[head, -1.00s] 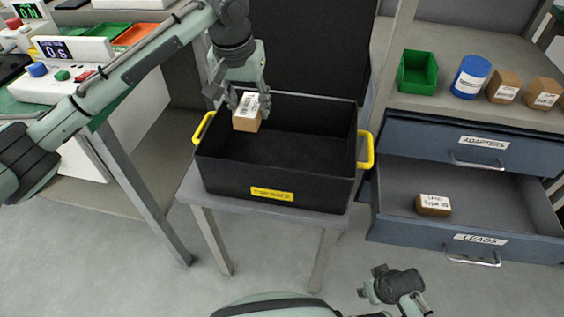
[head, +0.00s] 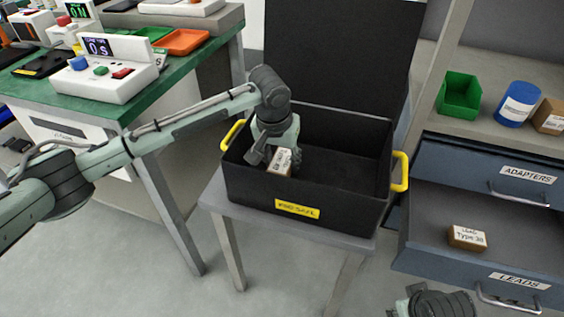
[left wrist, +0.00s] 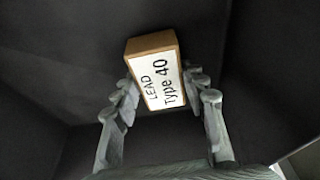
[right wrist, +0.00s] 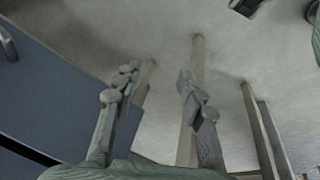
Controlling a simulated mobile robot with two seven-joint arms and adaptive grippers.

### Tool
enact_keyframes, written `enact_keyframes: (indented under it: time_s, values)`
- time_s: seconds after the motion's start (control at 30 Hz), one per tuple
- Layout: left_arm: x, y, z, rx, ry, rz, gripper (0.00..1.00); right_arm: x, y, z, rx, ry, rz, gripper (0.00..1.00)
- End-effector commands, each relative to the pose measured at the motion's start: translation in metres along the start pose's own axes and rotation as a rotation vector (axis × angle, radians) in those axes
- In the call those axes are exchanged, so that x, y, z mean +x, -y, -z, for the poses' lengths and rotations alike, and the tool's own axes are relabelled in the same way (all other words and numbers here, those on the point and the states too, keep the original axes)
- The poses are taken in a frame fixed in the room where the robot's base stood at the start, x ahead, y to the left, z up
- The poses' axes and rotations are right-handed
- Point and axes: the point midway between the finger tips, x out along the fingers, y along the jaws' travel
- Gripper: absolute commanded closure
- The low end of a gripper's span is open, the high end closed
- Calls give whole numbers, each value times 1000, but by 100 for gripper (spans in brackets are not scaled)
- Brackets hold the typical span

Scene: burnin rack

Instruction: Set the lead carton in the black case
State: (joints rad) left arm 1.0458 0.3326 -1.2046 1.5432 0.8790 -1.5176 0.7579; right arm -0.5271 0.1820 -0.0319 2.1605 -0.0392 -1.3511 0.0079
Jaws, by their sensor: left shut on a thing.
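The lead carton (head: 279,162) is a small brown box with a white label. In the left wrist view the carton (left wrist: 160,75) reads "LEAD Type 40". My left gripper (head: 271,157) is shut on it and holds it down inside the black case (head: 345,207), toward the case's left side. In the left wrist view the fingers (left wrist: 160,95) grip it from both sides. Whether it touches the case floor I cannot tell. The case is open, with its lid up behind and yellow handles. My right gripper (right wrist: 158,90) is open and empty, low near the floor.
The case stands on a small grey table (head: 225,206). At the right is an open LEADS drawer (head: 430,230) holding another carton (head: 467,237). A green bin (head: 460,97) and a blue cylinder (head: 516,105) stand above. A green bench (head: 150,95) with devices is at the left.

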Motion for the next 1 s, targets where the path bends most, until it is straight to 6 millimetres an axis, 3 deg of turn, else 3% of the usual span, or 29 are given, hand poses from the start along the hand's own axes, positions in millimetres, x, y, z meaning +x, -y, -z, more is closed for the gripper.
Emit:
enact_keyframes:
  time_s: [0.4, 0.43, 0.6, 0.9, 1.0]
  values:
    - [5, 0, -2, 0, 1, -1, 88, -3, -1, 1, 0, -2, -1, 60]
    - [6, 0, -2, 1, 1, -1, 57, -1, -1, 1, 0, -2, -1, 60]
    - [6, 0, -2, 1, 0, -1, 37, 3, 0, -1, 0, 1, 0, 60]
    - [5, 0, -1, 1, -1, 0, 37, 4, 0, -3, -1, 6, 0, 60]
    - [-3, 0, 0, 0, -2, -1, 37, 0, 0, -3, -1, 10, 0, 60]
